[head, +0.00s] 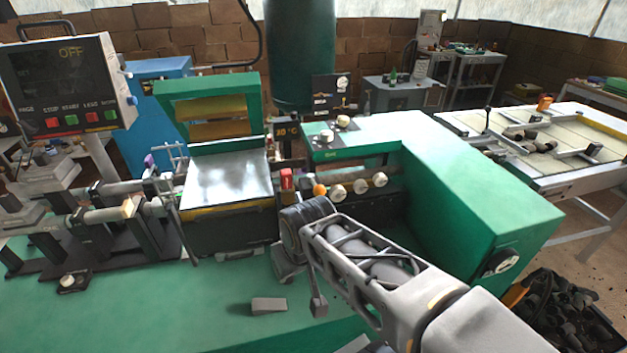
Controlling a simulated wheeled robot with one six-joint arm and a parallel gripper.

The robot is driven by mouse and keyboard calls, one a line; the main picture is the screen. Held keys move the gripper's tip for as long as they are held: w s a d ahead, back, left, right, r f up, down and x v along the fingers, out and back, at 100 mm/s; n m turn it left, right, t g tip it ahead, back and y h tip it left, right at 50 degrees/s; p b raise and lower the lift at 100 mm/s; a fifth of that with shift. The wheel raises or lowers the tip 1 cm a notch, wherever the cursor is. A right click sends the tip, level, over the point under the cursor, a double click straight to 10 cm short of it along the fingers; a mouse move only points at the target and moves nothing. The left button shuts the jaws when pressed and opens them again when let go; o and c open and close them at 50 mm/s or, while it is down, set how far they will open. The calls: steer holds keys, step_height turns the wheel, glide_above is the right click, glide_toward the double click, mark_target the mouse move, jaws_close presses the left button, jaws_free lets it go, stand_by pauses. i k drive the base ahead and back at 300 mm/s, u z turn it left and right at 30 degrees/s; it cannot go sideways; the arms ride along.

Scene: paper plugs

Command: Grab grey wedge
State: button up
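A small grey wedge (269,304) lies on the green bench top, in front of the machine. Nothing is touching it. My gripper (306,291) hangs at the end of my arm, just right of the wedge and apart from it. One finger-like part with a blocky tip points down toward the bench. The rest of the gripper is dark and partly hidden by my arm, so its opening is unclear.
A green machine (470,190) with knobs stands behind and right of my arm. A metal tray (228,176) and a black clamp rig (105,235) stand left. The green bench top (180,310) left of the wedge is clear. A bin of dark plugs (570,315) is lower right.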

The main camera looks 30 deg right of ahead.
mark_target(261, 306)
steer(key=u, duration=0.5)
steer(key=k, duration=1.2)
steer(key=u, duration=1.05)
steer(key=i, duration=1.9)
steer(key=z, duration=0.85)
